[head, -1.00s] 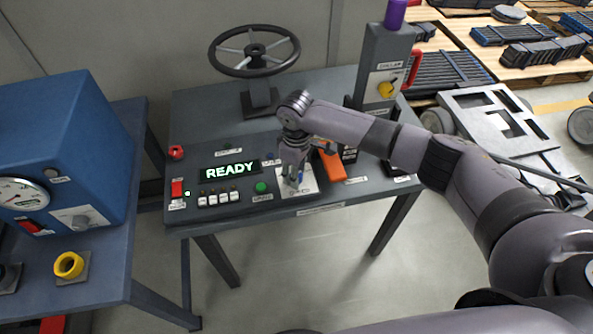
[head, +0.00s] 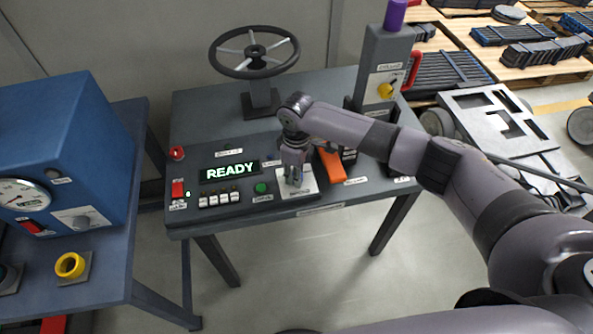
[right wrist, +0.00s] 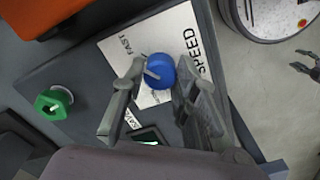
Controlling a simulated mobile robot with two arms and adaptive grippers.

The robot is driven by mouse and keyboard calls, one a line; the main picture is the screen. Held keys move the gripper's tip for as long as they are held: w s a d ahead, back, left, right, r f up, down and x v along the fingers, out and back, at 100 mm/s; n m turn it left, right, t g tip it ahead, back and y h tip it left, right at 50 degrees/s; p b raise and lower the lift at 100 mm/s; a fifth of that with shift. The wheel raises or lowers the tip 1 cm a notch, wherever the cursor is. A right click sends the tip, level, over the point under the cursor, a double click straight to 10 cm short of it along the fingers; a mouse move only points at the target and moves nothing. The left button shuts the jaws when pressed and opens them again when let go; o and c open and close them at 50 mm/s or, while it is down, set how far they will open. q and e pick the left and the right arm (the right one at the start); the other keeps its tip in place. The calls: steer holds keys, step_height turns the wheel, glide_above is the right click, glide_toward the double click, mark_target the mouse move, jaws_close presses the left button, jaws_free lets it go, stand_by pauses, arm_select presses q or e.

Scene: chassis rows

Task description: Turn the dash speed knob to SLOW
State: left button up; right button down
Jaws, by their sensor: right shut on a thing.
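The speed knob (right wrist: 160,70) is a round blue knob on a white plate (right wrist: 113,49) printed SPEED and FAST in the right wrist view. A label near the left finger is partly covered. My right gripper (right wrist: 157,84) is shut on the knob, one finger on each side. A pale mark shows on the knob's left side, but I cannot tell exactly where it points. In the head view my right gripper (head: 294,182) reaches down onto the white plate (head: 308,186) at the console's front right and hides the knob.
The console (head: 222,126) has a READY display (head: 229,172), a green button (head: 261,188), white switches, a red switch (head: 178,189) and a handwheel (head: 254,52). An orange part (head: 332,164) stands close right of my gripper. A blue gauge box (head: 80,130) is at left.

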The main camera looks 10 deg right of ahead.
steer(key=shift+n+p, duration=0.45)
steer(key=shift+n, duration=0.75)
steer(key=n, duration=0.2)
steer(key=shift+n, duration=0.4)
steer(key=n+p, duration=0.1)
steer(key=n, duration=1)
steer(key=shift+n+b, duration=0.3)
steer(key=shift+n, duration=0.1)
steer(key=n, duration=0.5)
steer(key=shift+b, duration=0.4)
steer(key=shift+n, duration=0.4)
steer(key=c, duration=1.2)
jaws_free()
steer(key=shift+c, duration=0.2)
